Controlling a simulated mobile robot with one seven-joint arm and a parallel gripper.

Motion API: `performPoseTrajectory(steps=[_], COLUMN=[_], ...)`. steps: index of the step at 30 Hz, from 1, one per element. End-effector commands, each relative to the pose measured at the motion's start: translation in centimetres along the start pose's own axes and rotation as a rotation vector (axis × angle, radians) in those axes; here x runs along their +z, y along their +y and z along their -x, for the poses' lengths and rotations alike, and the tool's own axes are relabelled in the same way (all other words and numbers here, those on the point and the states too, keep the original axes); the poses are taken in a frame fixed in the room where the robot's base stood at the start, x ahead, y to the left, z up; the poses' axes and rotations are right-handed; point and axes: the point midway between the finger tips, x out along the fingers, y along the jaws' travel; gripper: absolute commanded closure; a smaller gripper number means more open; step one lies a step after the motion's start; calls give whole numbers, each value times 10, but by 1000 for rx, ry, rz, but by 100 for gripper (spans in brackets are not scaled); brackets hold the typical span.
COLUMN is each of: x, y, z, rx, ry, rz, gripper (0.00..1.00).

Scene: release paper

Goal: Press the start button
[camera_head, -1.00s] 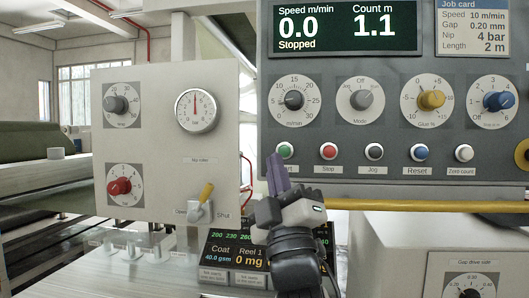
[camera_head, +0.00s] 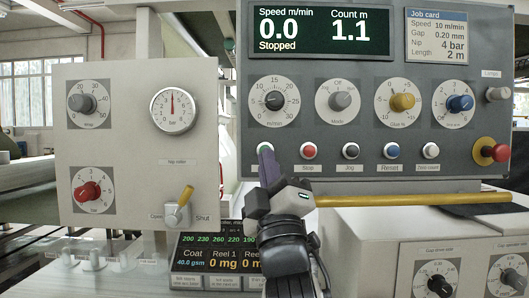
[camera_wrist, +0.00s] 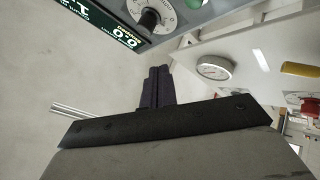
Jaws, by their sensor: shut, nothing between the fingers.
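The green start button (camera_head: 266,146) is the leftmost in the row under the control panel's dials. Its upper part shows above my fingertips in the head view, and its label is hidden. A green round button also shows at the top edge of the wrist view (camera_wrist: 194,3). My gripper (camera_head: 267,160) is shut and empty, its purple fingers pointing up just below and in front of the start button. In the wrist view the dark fingers (camera_wrist: 160,75) are together. I cannot tell whether they touch the button. The display (camera_head: 320,28) reads 0.0, Stopped, count 1.1.
The red stop button (camera_head: 308,150) is just right of my fingers. A yellow bar (camera_head: 400,199) runs below the panel. A red mushroom knob (camera_head: 499,153) is at far right. The left box has a gauge (camera_head: 173,111) and a yellow-handled lever (camera_head: 183,200).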

Motion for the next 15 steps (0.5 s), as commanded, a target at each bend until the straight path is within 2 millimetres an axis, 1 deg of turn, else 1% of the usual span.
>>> performPoseTrajectory(steps=[5, 15], x=[5, 29], y=[-6, -30], z=[-8, -41], rx=[-2, -3], ry=[-2, -2], rz=[-1, -1], gripper=[100, 100])
